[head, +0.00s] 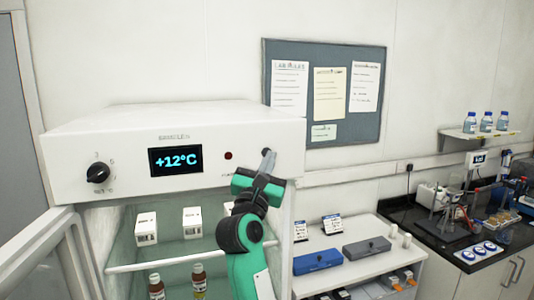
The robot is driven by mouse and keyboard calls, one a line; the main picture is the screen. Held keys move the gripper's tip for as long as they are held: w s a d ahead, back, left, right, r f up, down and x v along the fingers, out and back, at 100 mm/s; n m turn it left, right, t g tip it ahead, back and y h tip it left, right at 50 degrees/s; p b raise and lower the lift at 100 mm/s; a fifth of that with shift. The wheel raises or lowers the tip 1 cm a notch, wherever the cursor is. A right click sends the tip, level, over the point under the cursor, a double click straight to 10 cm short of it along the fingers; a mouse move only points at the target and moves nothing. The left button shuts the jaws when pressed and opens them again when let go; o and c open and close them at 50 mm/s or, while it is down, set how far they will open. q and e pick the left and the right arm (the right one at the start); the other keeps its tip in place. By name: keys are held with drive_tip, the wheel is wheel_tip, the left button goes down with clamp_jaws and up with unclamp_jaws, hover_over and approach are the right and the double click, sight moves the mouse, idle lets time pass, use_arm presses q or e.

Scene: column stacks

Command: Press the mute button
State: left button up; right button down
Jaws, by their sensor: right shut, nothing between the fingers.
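The white fridge's front panel (130,165) carries a dark knob (98,173), a display reading +12°C (175,160) and a small dark red round light (228,155). My right gripper (267,154) is shut and empty, its fingertips up against or just before the right part of this panel. I cannot tell whether they touch it. No mute button shows clearly; the gripper covers the part of the panel behind it, and the small lettering beside it is unreadable. My left gripper is out of view.
Below the panel, the open fridge holds white boxes (146,228) and brown bottles (198,281). Its door (45,250) stands open at the left. A white shelf unit with a blue box (318,261) and grey box (367,248) stands right of my arm.

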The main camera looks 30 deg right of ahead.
drive_tip(key=shift+s, duration=0.3)
drive_tip(key=s, duration=0.2)
drive_tip(key=s+a+p, duration=0.1)
drive_tip(key=s, duration=0.1)
drive_tip(key=shift+s+a, duration=0.15)
drive_tip(key=shift+s, duration=0.2)
idle(0.7)
